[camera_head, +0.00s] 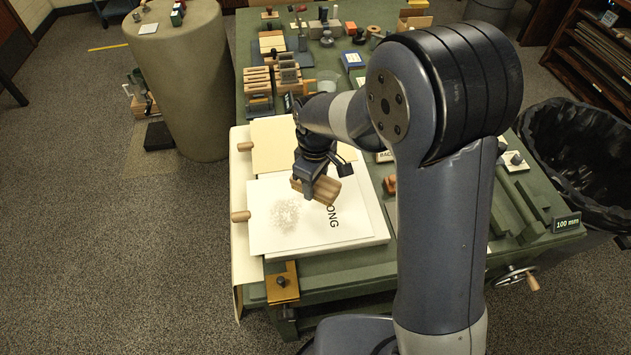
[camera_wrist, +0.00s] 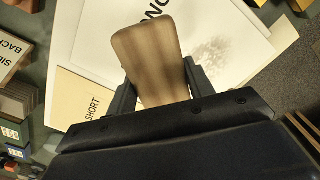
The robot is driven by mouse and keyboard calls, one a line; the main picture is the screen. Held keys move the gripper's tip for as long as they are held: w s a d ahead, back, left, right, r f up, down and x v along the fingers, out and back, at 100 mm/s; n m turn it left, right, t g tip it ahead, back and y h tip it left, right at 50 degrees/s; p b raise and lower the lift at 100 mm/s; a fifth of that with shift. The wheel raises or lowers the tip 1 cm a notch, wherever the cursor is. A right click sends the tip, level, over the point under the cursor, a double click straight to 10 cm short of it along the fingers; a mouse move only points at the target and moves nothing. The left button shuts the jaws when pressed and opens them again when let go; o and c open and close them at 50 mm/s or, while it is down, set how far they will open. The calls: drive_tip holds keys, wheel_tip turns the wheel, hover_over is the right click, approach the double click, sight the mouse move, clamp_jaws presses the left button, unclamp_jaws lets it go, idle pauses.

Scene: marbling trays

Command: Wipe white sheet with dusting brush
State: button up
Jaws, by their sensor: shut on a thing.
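The white sheet (camera_head: 262,232) lies on a pale board on the green table, with a patch of grey dust (camera_head: 285,215) left of centre and dark lettering ending in "ONG" at its right. My gripper (camera_head: 312,185) is over the sheet, shut on the wooden dusting brush (camera_head: 323,190). In the wrist view the brush's wooden back (camera_wrist: 150,60) sits between the two fingers, and the dust patch (camera_wrist: 215,52) shows to its right. The bristles are hidden, so I cannot tell whether the brush touches the sheet.
The green table (camera_head: 345,290) holds wooden blocks (camera_head: 258,85) and small tools at the back. A tan board (camera_head: 280,140) lies behind the sheet. A round grey-tan pedestal (camera_head: 180,85) stands at the left. A black-lined bin (camera_head: 575,140) stands at the right.

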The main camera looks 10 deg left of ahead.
drive_tip(key=shift+r+p, duration=1)
drive_tip(key=shift+r, duration=0.45)
